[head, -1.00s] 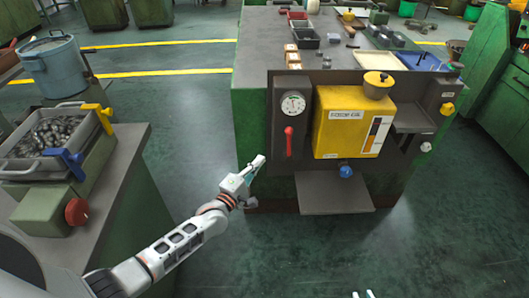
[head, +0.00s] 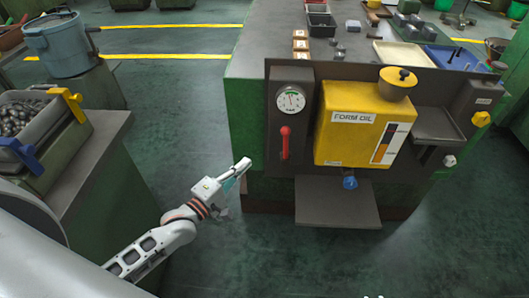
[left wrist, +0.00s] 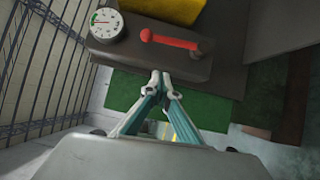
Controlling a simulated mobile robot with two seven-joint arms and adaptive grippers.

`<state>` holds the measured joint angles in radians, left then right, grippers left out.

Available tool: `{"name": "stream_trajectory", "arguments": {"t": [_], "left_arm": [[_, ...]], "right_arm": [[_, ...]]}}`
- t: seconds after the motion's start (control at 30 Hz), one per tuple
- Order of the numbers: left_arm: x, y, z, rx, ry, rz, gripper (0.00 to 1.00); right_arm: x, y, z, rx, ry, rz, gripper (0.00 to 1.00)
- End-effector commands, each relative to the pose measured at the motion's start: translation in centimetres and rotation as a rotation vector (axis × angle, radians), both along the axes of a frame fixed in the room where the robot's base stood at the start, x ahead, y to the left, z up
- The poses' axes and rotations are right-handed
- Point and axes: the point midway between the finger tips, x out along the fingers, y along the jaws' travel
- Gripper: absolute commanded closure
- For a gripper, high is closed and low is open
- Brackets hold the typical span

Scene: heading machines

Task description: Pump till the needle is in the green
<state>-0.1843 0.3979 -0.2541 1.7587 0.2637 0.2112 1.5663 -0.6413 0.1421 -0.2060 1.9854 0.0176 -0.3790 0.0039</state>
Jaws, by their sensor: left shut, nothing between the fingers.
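The round white pressure gauge (head: 290,99) is on the dark panel, with a green band near the top of its dial; the needle is too small to read surely. The left wrist view shows the gauge (left wrist: 106,23) and the red lever (left wrist: 170,39) lying across the picture. My left gripper (head: 245,164) is shut and empty, left of and lower than the lever, apart from it. Its fingertips (left wrist: 160,78) meet in the left wrist view. Only slight tips of my right gripper (head: 373,297) show at the bottom edge.
The yellow FORM OIL tank (head: 358,122) stands right of the lever, with a blue knob (head: 350,182) below it and a grey shelf (head: 337,205) underneath. A side bench (head: 85,165) with a bin stands left. The floor between is clear.

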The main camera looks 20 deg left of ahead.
Motion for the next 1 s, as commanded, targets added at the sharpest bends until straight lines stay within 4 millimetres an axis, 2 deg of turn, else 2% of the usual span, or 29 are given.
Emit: {"name": "stream_trajectory", "arguments": {"t": [0.2, 0.5, 0.7, 1.0], "left_arm": [[3.5, -1.2, 0.2, -0.003, -0.003, 0.0, 1.0], [9.0, -2.9, 0.3, -0.002, -0.002, 0.0, 1.0], [10.3, -5.4, 0.5, -0.003, -0.001, 0.0, 1.0], [10.8, -6.4, 0.6, -0.001, 0.0, 0.0, 1.0]], "right_arm": [[-0.6, 0.3, -0.6, 0.003, 0.011, 0.003, 0.82], [0.1, 0.1, -0.5, -0.003, -0.004, 0.001, 0.82], [0.5, -0.2, -0.3, -0.008, -0.011, -0.002, 0.82], [0.6, -0.3, -0.4, -0.009, -0.013, -0.002, 0.82]]}}
